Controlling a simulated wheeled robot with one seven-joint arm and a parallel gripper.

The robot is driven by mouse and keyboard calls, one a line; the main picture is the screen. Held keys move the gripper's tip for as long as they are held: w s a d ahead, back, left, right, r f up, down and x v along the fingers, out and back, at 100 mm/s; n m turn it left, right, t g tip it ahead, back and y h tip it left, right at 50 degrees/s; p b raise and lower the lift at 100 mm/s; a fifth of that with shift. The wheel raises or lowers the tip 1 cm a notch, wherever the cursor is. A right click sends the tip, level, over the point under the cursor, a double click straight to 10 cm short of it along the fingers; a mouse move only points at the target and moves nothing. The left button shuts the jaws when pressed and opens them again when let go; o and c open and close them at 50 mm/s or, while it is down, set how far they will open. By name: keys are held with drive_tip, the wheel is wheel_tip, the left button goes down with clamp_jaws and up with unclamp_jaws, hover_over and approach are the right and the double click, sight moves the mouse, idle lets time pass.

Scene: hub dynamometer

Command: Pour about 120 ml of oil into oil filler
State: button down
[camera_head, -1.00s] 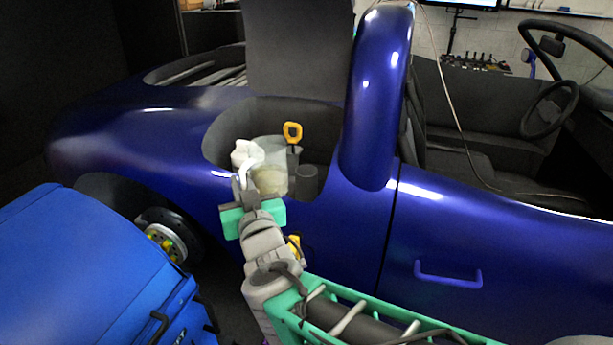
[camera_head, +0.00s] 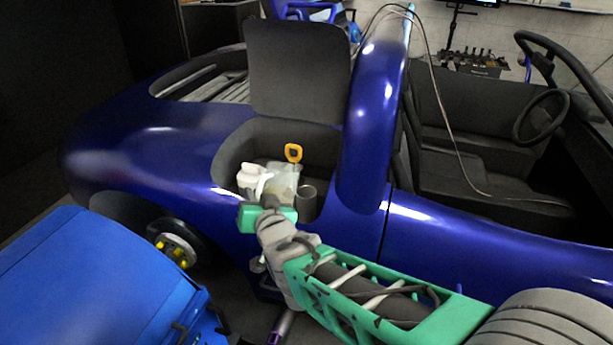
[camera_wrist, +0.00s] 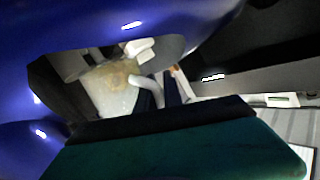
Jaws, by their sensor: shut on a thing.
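A translucent jug (camera_head: 284,180) with a white part (camera_head: 252,180) at its left is over the open bay in the blue car's side. In the wrist view the jug (camera_wrist: 113,88) looks tilted, with yellowish oil inside; the oil level is unclear. My gripper (camera_head: 268,198) is shut on the jug's white handle (camera_wrist: 149,91). A dark round cup-like fitting (camera_head: 307,194) stands in the bay just right of the jug. It may be the oil filler; its opening is not clear. No oil stream is visible.
The raised dark lid (camera_head: 298,68) stands behind the bay. The blue fender (camera_head: 370,125) rises close on the right. A blue cabinet (camera_head: 105,280) fills the lower left, near an exposed wheel hub (camera_head: 175,248).

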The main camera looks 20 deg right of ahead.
sight(271, 180)
drive_tip(key=shift+w+d+r+m+p, duration=0.2)
drive_tip(key=shift+d+r+m+p, duration=0.1)
drive_tip(key=shift+r+p, duration=0.3)
drive_tip(key=r+p, duration=0.1)
drive_tip(key=p, duration=0.1)
drive_tip(key=w+d+m+g+p, duration=0.1)
drive_tip(key=p, duration=0.1)
drive_tip(key=shift+d+r+y+p, duration=0.1)
drive_tip(key=shift+r+y+p, duration=0.2)
drive_tip(key=shift+r+p, duration=0.1)
drive_tip(key=shift+w+d+f+m+g+p, duration=0.1)
drive_tip(key=shift+m+g+p, duration=0.25)
drive_tip(key=shift+p, duration=0.25)
drive_tip(key=shift+w+d+m+g+y+p, duration=0.1)
drive_tip(key=shift+d+m+g+y+p, duration=0.15)
drive_tip(key=shift+p, duration=0.5)
drive_tip(key=shift+w+d+m+g+y+p, duration=0.2)
drive_tip(key=shift+m+g+y+p, duration=0.25)
drive_tip(key=shift+p, duration=0.7)
drive_tip(key=shift+w+d+f+m+g+y+p, duration=0.3)
drive_tip(key=shift+f+m+g+p, duration=0.15)
drive_tip(key=shift+m+g, duration=0.1)
drive_tip(key=shift+w+d+m+g+y+p, duration=0.3)
drive_tip(key=shift+d+m+y+p, duration=0.15)
drive_tip(key=shift+p, duration=0.45)
drive_tip(key=shift+w+d+m+g+y+p, duration=0.25)
drive_tip(key=shift+w+d+m+g+p, duration=0.25)
drive_tip(key=shift+w+d, duration=0.35)
